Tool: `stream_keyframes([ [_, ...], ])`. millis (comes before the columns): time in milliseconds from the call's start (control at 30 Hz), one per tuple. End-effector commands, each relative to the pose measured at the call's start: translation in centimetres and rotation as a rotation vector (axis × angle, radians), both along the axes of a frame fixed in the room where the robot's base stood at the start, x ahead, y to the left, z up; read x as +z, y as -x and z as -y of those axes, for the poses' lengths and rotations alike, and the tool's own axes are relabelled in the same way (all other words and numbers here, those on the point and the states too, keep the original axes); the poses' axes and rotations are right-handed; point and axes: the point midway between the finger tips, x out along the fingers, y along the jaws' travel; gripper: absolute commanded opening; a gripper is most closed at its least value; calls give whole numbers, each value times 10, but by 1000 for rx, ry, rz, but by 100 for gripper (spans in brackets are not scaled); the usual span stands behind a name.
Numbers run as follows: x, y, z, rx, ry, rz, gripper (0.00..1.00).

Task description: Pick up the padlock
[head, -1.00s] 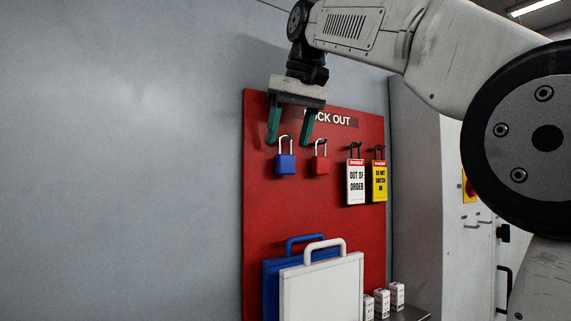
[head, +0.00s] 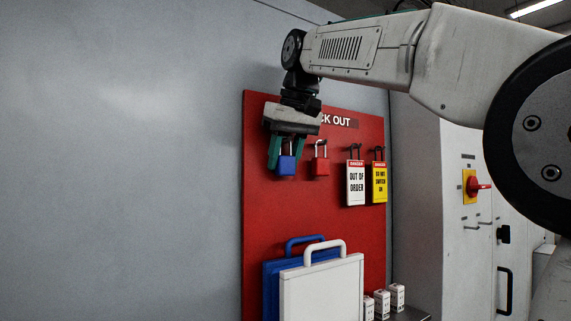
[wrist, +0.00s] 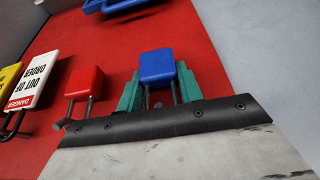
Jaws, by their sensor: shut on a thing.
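A blue padlock (head: 287,165) hangs by its shackle at the upper left of the red lockout board (head: 340,225). My gripper (head: 287,160) is around it, with a green finger on each side, shut on the padlock. In the wrist view the blue padlock (wrist: 157,66) sits between the green fingers (wrist: 158,90), its shackle partly hidden by the gripper body. A red padlock (head: 320,166) hangs to the right, apart from my gripper; it also shows in the wrist view (wrist: 85,82).
A white "OUT OF ORDER" tag (head: 355,185) and a yellow tag (head: 379,184) hang further right. A white panel with a handle (head: 322,290) and a blue one (head: 272,285) stand below. Small white boxes (head: 382,303) sit at the lower right. The grey wall at left is clear.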

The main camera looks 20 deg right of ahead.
Motion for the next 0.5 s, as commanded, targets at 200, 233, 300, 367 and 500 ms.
stream_keyframes([
  [200,3,0,0,0,0,0,12],
  [233,5,0,0,0,0,0,12],
  [300,10,-1,0,0,0,1,12],
  [367,15,0,0,0,0,2,12],
  [500,17,21,4,-1,0,2,12],
])
